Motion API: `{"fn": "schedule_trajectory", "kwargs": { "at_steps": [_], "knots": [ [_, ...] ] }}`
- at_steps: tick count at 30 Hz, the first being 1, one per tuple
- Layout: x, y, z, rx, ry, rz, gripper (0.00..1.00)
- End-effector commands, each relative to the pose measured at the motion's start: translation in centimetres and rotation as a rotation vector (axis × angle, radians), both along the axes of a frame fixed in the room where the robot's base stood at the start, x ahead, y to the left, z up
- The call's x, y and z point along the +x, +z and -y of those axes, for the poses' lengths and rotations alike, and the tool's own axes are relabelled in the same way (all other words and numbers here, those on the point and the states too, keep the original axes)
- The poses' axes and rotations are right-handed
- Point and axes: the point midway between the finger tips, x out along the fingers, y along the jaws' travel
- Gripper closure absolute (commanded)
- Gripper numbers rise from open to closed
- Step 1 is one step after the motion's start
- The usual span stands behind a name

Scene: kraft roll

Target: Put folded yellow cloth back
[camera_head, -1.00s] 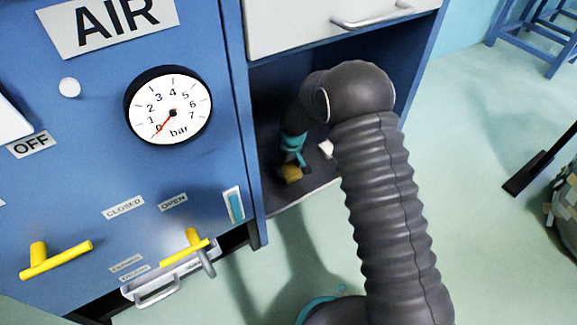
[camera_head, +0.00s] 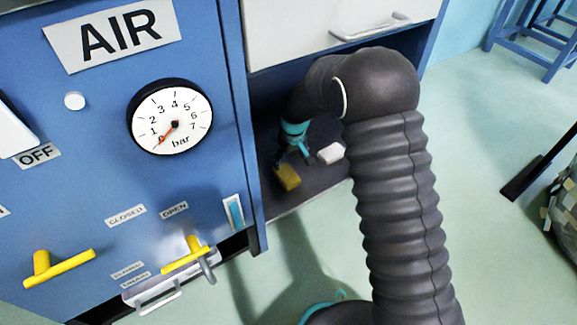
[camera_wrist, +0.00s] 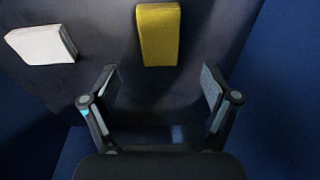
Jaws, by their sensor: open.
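The folded yellow cloth (camera_head: 287,177) lies flat on the dark shelf floor (camera_head: 325,181) of the open blue compartment. It also shows in the wrist view (camera_wrist: 158,35), just beyond the fingertips and roughly centred between them. My gripper (camera_wrist: 160,88) is open and empty, with a gap between it and the cloth. In the head view my gripper (camera_head: 304,156) is small and partly dark, inside the compartment just behind the cloth.
A white folded cloth or block (camera_head: 330,153) lies right of the yellow cloth; the wrist view shows it at left (camera_wrist: 41,44). A white drawer (camera_head: 335,25) is above the opening. The blue AIR cabinet (camera_head: 100,170) with yellow handles stands left.

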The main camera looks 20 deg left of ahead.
Motion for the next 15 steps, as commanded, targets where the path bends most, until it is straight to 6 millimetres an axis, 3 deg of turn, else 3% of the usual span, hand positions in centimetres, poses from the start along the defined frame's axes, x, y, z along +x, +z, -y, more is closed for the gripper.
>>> {"fn": "schedule_trajectory", "kwargs": {
  "at_steps": [6, 15],
  "knots": [
    [-0.3, 3.0, 0.4, 0.001, 0.000, 0.001, 0.13],
    [-0.4, 3.8, 0.5, -0.001, 0.000, -0.001, 0.13]
  ]
}}
